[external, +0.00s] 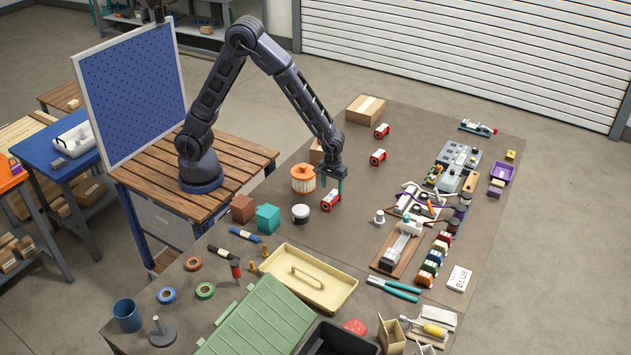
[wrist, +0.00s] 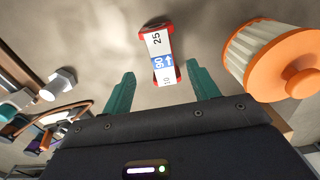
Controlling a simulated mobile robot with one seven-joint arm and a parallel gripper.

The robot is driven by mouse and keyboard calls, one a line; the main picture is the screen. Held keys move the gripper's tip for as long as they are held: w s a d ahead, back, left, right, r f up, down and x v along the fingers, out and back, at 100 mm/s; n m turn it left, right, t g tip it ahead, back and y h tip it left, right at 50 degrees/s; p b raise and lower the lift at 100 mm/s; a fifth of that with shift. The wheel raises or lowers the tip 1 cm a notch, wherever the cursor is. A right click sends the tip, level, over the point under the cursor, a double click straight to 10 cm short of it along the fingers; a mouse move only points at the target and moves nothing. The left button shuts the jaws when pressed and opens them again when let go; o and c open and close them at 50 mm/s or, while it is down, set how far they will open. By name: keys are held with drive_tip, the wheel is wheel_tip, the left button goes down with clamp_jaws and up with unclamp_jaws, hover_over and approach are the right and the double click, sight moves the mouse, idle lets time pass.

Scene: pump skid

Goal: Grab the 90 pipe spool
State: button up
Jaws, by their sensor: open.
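The 90 pipe spool (wrist: 157,44) is a short white piece with red ends. Its label reads 25, a blue 90 with an arrow, and 10. In the external view it lies on the brown table (external: 350,235) as a small red and white piece (external: 331,200). My gripper (external: 341,186) is just above it, pointing down. In the wrist view the two teal fingers of my gripper (wrist: 160,80) are spread apart with nothing between them. The spool lies just beyond the fingertips, roughly centred between them, and I see no contact.
An orange and white filter (external: 303,178) stands close by, on the right in the wrist view (wrist: 270,57). A white-topped cup (external: 300,213) is also near. Two similar red pieces (external: 381,131) (external: 378,157) lie farther back. The table right of the gripper is fairly clear.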

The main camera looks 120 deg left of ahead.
sight(331, 195)
drive_tip(key=shift+s+a+f, duration=0.1)
drive_tip(key=shift+f, duration=1.4)
drive_tip(key=shift+s+a+f, duration=0.1)
drive_tip(key=shift+f, duration=1.4)
drive_tip(key=shift+c, duration=0.4)
drive_tip(key=c, duration=1.2)
